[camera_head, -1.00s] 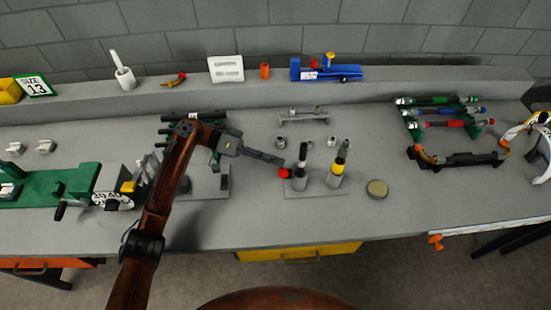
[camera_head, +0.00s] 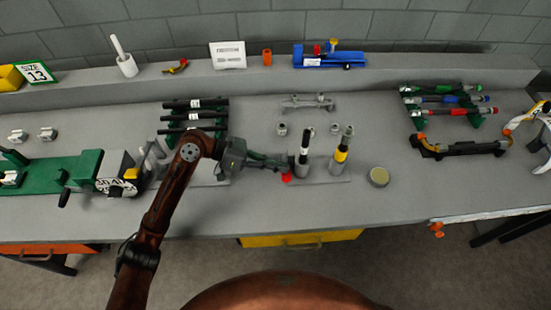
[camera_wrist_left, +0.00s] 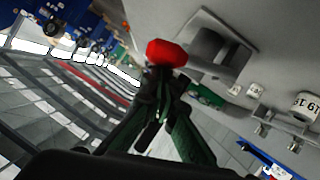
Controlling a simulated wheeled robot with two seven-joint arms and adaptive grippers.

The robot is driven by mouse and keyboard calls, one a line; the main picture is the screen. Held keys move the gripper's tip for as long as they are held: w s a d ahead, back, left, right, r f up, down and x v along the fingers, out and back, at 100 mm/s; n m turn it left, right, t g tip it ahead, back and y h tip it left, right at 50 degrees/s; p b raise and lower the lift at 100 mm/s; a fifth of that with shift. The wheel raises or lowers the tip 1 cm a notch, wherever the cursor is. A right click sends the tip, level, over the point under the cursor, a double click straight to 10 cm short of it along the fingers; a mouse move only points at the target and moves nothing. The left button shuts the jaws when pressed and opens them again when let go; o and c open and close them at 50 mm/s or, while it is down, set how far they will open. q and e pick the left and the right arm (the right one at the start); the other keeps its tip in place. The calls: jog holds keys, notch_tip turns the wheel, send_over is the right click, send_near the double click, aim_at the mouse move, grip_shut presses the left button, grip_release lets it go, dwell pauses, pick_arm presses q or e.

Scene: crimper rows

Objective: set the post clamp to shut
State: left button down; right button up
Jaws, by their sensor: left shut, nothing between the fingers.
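The post clamp's red ball knob (camera_head: 286,177) shows at the left of a grey base plate (camera_head: 325,180). Two posts stand there: a black one with a white band (camera_head: 304,150) and a grey one with a yellow band (camera_head: 342,152). My left gripper (camera_head: 284,165) is shut and empty, its fingertips right by the knob. In the left wrist view the knob (camera_wrist_left: 167,53) appears just beyond the tips of my green fingers (camera_wrist_left: 163,85). I cannot tell whether they touch. The clamp's body is mostly hidden. My right gripper is not in view.
A rack of black rods (camera_head: 195,118) stands behind my left arm. A green fixture with a dial (camera_head: 115,178) is at left. A round tin (camera_head: 378,176) sits right of the posts. A grey stand (camera_head: 307,102) is behind. The bench front near the plate is clear.

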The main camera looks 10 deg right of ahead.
pick_arm(q)
jog(key=shift+s+f+m+t, duration=0.4)
jog(key=shift+f+m, duration=0.1)
jog(key=shift+f, duration=0.1)
